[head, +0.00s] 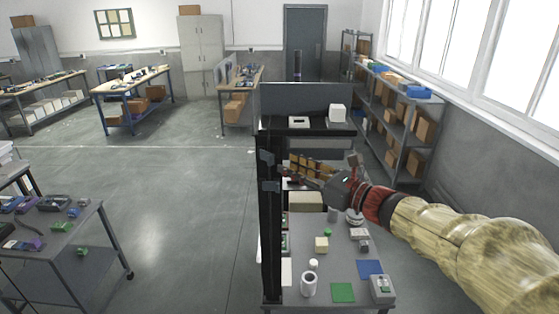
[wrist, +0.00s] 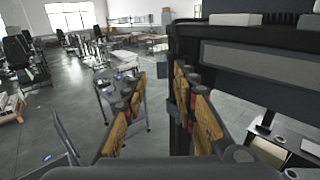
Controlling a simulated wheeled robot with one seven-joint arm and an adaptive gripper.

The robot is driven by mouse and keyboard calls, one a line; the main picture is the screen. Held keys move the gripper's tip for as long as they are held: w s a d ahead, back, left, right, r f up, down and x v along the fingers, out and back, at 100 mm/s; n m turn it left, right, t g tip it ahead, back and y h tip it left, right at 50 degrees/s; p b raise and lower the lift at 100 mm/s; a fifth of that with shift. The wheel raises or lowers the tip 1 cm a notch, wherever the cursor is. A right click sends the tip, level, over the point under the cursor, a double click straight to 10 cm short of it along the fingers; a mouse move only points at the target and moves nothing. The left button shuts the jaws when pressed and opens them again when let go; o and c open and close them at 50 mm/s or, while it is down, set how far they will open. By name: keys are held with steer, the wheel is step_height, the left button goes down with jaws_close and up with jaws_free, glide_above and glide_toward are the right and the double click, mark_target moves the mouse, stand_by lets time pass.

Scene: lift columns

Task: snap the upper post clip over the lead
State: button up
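A black upright post (head: 268,235) stands at the left front of the workstation. Two grey-blue clips sit on it, the upper post clip (head: 265,157) and a lower clip (head: 270,186) just beneath. My gripper (head: 291,178) is to the right of the post, near the lower clip's height. In the wrist view my gripper (wrist: 160,76) has its orange-padded fingers spread wide with nothing between them. The right finger overlaps the post (wrist: 178,140), and a grey-blue clip (wrist: 173,103) shows beside it; I cannot tell which clip. I cannot make out the lead.
The workstation table (head: 308,250) holds a white cup (head: 309,285), a green mat (head: 343,292), a blue mat (head: 370,267) and a grey box (head: 382,289). A black shelf (head: 310,128) crosses above it. Open floor (head: 180,200) lies left of the post.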

mark_target(272, 159)
steer(key=x, duration=0.5)
steer(key=shift+w+a+f+p, duration=0.1)
steer(key=shift+w+a+p, duration=0.2)
steer(key=shift+p, duration=0.1)
steer(key=c, duration=0.3)
steer(key=c, duration=0.4)
jaws_close()
